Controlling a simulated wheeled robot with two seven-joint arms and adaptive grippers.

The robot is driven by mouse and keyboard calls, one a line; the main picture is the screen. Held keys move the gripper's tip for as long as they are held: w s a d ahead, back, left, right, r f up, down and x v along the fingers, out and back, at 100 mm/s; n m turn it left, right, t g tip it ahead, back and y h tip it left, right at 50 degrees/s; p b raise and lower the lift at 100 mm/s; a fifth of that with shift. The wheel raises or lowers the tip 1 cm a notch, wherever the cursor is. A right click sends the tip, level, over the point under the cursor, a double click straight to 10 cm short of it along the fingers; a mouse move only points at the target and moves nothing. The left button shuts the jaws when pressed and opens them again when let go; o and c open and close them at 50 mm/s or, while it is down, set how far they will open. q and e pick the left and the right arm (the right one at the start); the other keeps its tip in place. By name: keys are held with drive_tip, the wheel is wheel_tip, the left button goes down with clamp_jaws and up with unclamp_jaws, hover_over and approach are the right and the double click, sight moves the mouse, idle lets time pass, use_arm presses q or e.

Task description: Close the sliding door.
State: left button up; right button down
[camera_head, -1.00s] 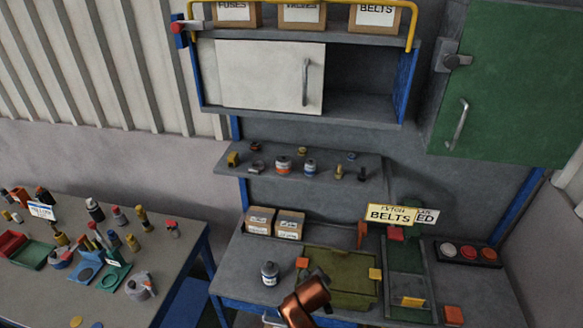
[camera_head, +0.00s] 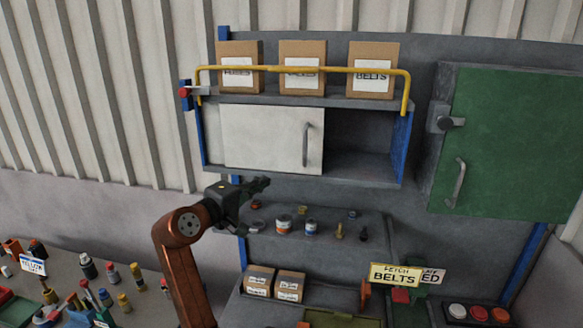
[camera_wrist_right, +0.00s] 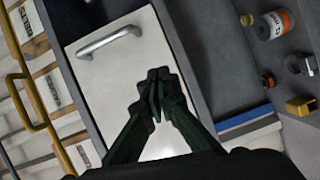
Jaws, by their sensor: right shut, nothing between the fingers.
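The sliding door (camera_head: 262,135) is a white panel with a vertical metal handle (camera_head: 306,145) near its right edge. It covers the left part of the wall cabinet (camera_head: 360,178), and the right part is a dark open gap. My right gripper (camera_head: 264,183) is shut and empty, just below the door and left of the handle in the head view. In the right wrist view, its closed fingertips (camera_wrist_right: 156,78) show in front of the white door (camera_wrist_right: 140,48), apart from the handle (camera_wrist_right: 109,39). My left gripper is not in view.
A yellow rail (camera_head: 300,69) runs in front of cardboard boxes (camera_head: 302,80) on top of the cabinet. A shelf with small cans and parts (camera_head: 284,222) lies below. A green cabinet door (camera_head: 510,140) is at the right.

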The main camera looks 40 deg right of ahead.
wheel_tip(320, 180, up, 3)
drive_tip(key=a, duration=0.1)
drive_tip(key=p, duration=0.4)
approach(293, 166)
drive_tip(key=shift+h, duration=0.3)
drive_tip(key=d+r, duration=0.1)
drive_tip(key=w+d+r, duration=0.1)
drive_tip(key=d+r, duration=0.1)
drive_tip(key=d, duration=0.1)
drive_tip(key=shift+w+r, duration=0.15)
drive_tip(key=shift+w, duration=0.25)
drive_tip(key=s, duration=0.1)
drive_tip(key=s+d+p, duration=0.1)
drive_tip(key=s+f, duration=0.1)
drive_tip(key=shift+s+d, duration=0.25)
drive_tip(key=shift+d, duration=0.05)
drive_tip(key=shift+w, duration=0.1)
